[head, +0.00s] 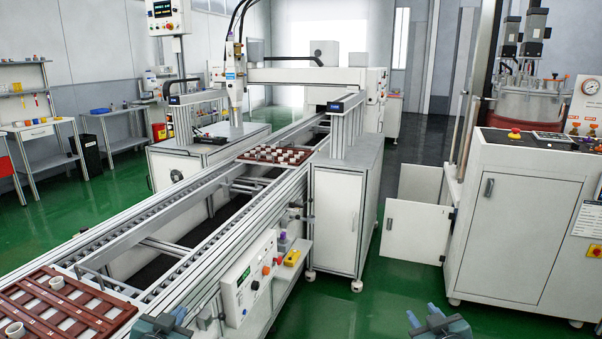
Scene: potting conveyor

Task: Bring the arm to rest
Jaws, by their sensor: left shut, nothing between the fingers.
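My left gripper (178,316) is at the bottom edge of the head view, in front of the conveyor's near side. It is shut with nothing held, and much of it is cut off by the frame. My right gripper (422,314) is at the bottom edge, right of centre, over the green floor. Its two blue-grey fingertips stand apart, with nothing seen between them.
The conveyor (190,262) runs from lower left to the back. A white cabinet door (415,230) hangs open. Green floor is clear at centre right.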

